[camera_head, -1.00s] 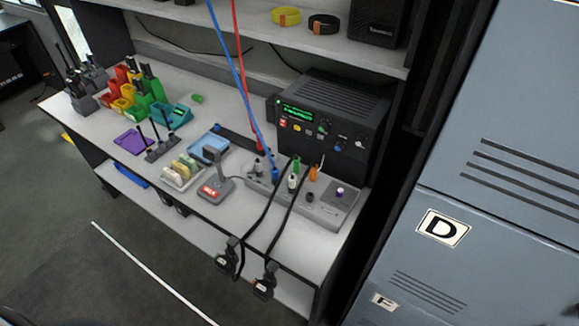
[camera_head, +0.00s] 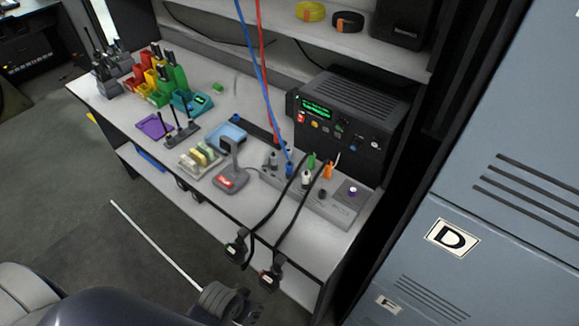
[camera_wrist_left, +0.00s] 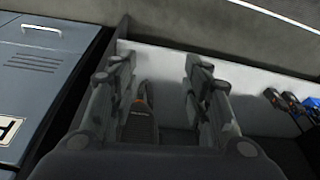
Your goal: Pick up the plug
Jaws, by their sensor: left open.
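Several plugs stand on the grey connector panel at the desk's right end: a blue plug (camera_head: 289,170), a green plug (camera_head: 311,161), a white plug (camera_head: 307,177) and an orange plug (camera_head: 328,170). I cannot tell which one the task names. My left gripper (camera_head: 238,304) is low at the bottom edge of the head view, in front of the desk and well apart from the panel. In the left wrist view its fingers (camera_wrist_left: 157,100) are spread, with a dark item with an orange mark (camera_wrist_left: 139,118) showing between them, apparently beyond. My right gripper is not in view.
Two black handsets (camera_head: 237,249) hang at the desk's front edge. A desk microphone (camera_head: 228,165) and a black radio (camera_head: 338,125) stand by the panel. Red and blue cables (camera_head: 263,75) hang down to it. Grey lockers (camera_head: 490,150) bound the right side.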

